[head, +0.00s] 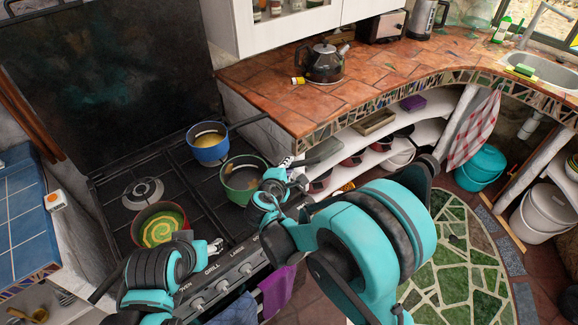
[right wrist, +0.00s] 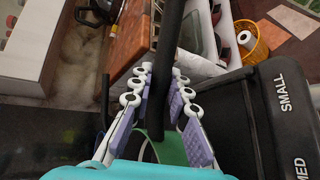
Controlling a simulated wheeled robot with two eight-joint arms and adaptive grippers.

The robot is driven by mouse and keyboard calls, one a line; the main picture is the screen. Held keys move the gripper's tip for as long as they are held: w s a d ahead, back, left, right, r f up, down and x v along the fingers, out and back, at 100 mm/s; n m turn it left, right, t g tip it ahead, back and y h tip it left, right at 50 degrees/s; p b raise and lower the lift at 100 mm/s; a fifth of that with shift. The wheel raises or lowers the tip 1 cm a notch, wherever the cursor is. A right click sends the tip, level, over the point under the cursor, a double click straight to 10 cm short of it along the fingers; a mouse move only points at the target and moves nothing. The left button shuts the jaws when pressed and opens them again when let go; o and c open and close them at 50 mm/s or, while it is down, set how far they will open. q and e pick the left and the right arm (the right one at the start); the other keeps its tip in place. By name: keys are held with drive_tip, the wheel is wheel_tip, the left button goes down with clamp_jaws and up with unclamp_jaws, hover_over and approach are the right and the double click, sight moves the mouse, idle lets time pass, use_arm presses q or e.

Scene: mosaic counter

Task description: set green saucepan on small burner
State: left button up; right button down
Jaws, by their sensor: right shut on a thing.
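The green saucepan (head: 238,192) is over the front right of the hob, its inside dark. My right gripper (head: 286,171) is shut on its black handle, which points right toward the counter. In the right wrist view the purple finger pads flank the black handle (right wrist: 180,62), with part of the green saucepan (right wrist: 170,150) below. I cannot tell whether the saucepan touches the hob. The small burner (head: 143,192) is bare at the back left. My left gripper (head: 212,247) is beside the front left pan; its finger opening is unclear.
A blue pan (head: 208,154) stands behind the green saucepan, its handle pointing right. A red pan with green swirled contents (head: 160,229) is at the front left, just in front of the bare burner. A kettle (head: 325,64) stands on the tiled counter (head: 270,97).

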drive_tip(key=shift+f, duration=0.25)
drive_tip(key=c, duration=1.4)
unclamp_jaws()
drive_tip(key=shift+o, duration=0.2)
drive_tip(key=v, duration=1.2)
drive_tip(key=s+d+m+g, duration=0.45)
drive_tip(key=d+m, duration=0.25)
drive_tip(key=d, duration=0.5)
drive_tip(key=s+d+m+g+y, duration=0.1)
drive_tip(key=s+d+m+y, duration=0.3)
drive_tip(key=s+m, duration=0.6)
drive_tip(key=shift+s+d+f+y, duration=0.35)
drive_tip(key=shift+s+d, duration=0.25)
drive_tip(key=shift+s, duration=0.45)
drive_tip(key=shift+f, duration=0.1)
